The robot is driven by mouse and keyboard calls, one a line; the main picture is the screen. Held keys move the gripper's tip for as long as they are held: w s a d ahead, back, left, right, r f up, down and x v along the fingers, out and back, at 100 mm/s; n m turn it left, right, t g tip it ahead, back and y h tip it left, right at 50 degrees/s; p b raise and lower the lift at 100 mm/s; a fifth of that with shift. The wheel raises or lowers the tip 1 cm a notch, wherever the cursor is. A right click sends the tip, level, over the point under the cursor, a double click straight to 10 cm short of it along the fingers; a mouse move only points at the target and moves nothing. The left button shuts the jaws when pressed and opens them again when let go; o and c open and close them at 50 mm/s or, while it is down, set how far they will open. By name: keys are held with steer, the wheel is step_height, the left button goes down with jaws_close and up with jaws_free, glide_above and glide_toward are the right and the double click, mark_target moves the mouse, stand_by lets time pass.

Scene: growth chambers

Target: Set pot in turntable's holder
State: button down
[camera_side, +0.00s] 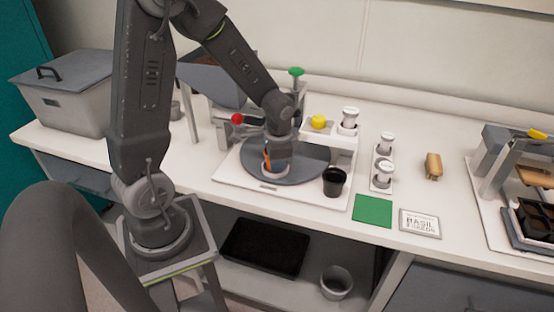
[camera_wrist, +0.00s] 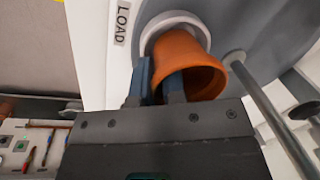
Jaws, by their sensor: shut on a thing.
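The terracotta pot (camera_wrist: 187,62) is between the two fingers of my gripper (camera_wrist: 157,84), which is shut on its wall. Its wide rim faces the wrist camera and its narrow end overlaps the white ring holder (camera_wrist: 160,24) on the grey turntable (camera_wrist: 232,20). I cannot tell whether the pot is fully seated in the ring. In the side view my gripper (camera_side: 275,158) points down over the front of the turntable (camera_side: 312,168). An orange strip of the pot (camera_side: 267,161) shows just above the white holder (camera_side: 275,171); the rest is hidden by my gripper.
A "LOAD" label (camera_wrist: 122,23) lies beside the turntable. A metal rod (camera_wrist: 272,115) crosses above the disc in the wrist view. A black cup (camera_side: 334,182) stands at the front right of the base, near a green mat (camera_side: 373,211). White-capped jars (camera_side: 384,172) stand further right.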

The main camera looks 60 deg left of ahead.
steer(key=shift+f, duration=0.25)
steer(key=c, duration=1.1)
jaws_free()
steer(key=shift+r, duration=0.1)
steer(key=shift+r, duration=4.2)
steer(key=shift+d, duration=0.1)
steer(key=s+d+r+n+t, duration=0.1)
steer(key=s+d+r, duration=0.2)
steer(key=d, duration=0.1)
steer(key=s+d+r+n+t+h, duration=0.1)
steer(key=s+d+r+t, duration=0.1)
steer(key=s+d+r, duration=0.2)
steer(key=s+d+r+n+t, duration=0.1)
steer(key=s+d+r+t, duration=0.1)
steer(key=d, duration=0.3)
steer(key=shift+s+r+h, duration=0.3)
steer(key=shift+s+r, duration=0.5)
